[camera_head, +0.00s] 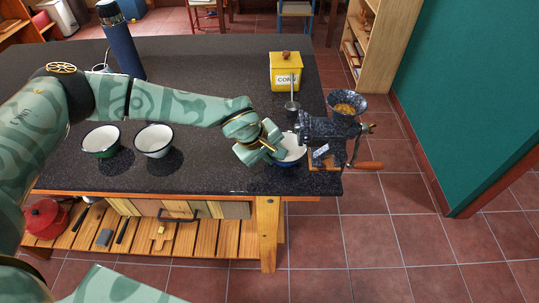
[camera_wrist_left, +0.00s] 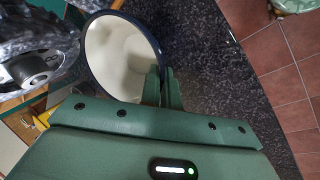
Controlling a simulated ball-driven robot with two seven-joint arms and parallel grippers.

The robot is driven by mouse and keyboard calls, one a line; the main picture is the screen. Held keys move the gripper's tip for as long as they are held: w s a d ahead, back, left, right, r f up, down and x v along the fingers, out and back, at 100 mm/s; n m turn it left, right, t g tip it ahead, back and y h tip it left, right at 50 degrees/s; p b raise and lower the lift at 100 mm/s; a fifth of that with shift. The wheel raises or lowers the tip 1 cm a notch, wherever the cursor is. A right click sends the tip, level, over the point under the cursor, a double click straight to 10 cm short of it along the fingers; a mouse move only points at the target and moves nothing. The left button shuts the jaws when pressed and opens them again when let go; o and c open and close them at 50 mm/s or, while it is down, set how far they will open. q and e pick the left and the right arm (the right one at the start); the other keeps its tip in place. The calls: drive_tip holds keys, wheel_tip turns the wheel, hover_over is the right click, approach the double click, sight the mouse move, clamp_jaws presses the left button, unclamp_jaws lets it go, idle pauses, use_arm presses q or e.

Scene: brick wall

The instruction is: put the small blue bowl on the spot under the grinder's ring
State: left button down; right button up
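The small blue bowl (camera_head: 294,147), white inside with a dark blue rim, is at the counter's right end, just left of the grinder (camera_head: 318,130). My left gripper (camera_head: 277,146) reaches it from the left and covers part of it. In the left wrist view, the bowl (camera_wrist_left: 118,52) stands open side up to the camera, and the fingers (camera_wrist_left: 162,88) are close together with its rim between them. The grinder's round metal end (camera_wrist_left: 36,65) is beside the bowl there. The spot under the ring is hidden. My right gripper is not in view.
A green-rimmed bowl (camera_head: 101,142) and a dark-rimmed white bowl (camera_head: 154,140) stand on the dark counter (camera_head: 200,75). A yellow corn canister (camera_head: 285,72) is behind the grinder, a blue flask (camera_head: 122,45) at the back left. The grinder's crank (camera_head: 365,165) overhangs the right edge.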

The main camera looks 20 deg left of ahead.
use_arm(q)
drive_tip(key=c, duration=1.6)
unclamp_jaws()
drive_tip(key=shift+c, duration=0.2)
drive_tip(key=shift+r, duration=0.25)
drive_tip(key=p+v, duration=0.1)
drive_tip(key=v, duration=1)
drive_tip(key=shift+s+r+p, duration=0.2)
drive_tip(key=shift+r+p, duration=0.05)
drive_tip(key=shift+p, duration=0.1)
drive_tip(key=shift+a, duration=0.1)
